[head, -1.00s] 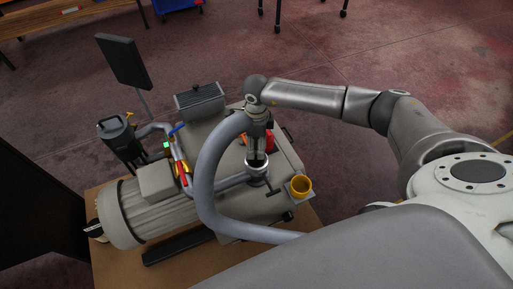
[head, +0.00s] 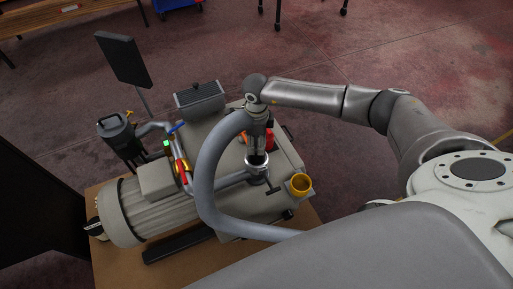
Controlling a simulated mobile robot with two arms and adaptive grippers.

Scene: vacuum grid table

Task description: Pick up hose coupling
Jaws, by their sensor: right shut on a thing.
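My right gripper (head: 258,142) points down over the pump's top, at the end of my arm coming in from the right. It is shut on the hose coupling, which the fingers and the hose mostly hide. The thick grey hose (head: 205,165) starts beside the gripper and arcs left, down and back to the right. Just below the fingertips is a metal port with a bright rim (head: 257,169) on the pump. I cannot tell whether the coupling touches this port. My left gripper is not in view.
The grey pump (head: 125,215) stands on a brown board (head: 120,268). A yellow cup-shaped part (head: 300,184) sits right of the port. A red part (head: 269,140) is close behind the gripper. A dark panel on a post (head: 123,60) rises at the back left.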

